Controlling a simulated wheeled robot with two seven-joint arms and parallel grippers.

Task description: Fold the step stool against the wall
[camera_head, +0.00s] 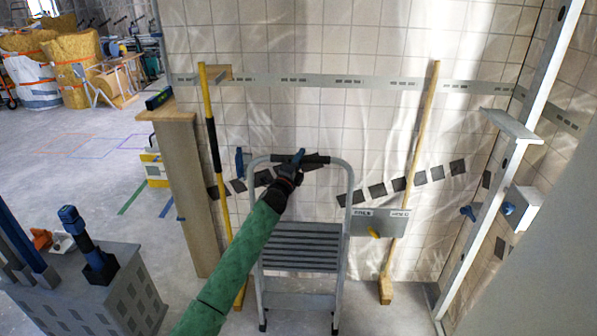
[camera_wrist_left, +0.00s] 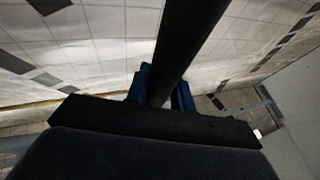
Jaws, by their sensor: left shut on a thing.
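The step stool (camera_head: 302,262) stands upright in front of the tiled wall (camera_head: 290,120), with its ribbed grey steps facing me and a grey tubular frame with a dark top bar. My left arm, in a green sleeve, reaches up to that top bar. My left gripper (camera_head: 291,165) is shut on the bar near its middle. In the left wrist view the dark bar (camera_wrist_left: 184,45) runs between the blue fingertips of the left gripper (camera_wrist_left: 160,88). The stool's rear legs are mostly hidden. My right gripper is not in view.
A yellow pole (camera_head: 212,150) leans on the wall left of the stool, and a wooden pole (camera_head: 421,150) leans on the right. A grey plate (camera_head: 385,222) is beside the stool. A grey box (camera_head: 95,290) with blue-handled tools stands at front left. Open floor (camera_head: 110,180) lies left.

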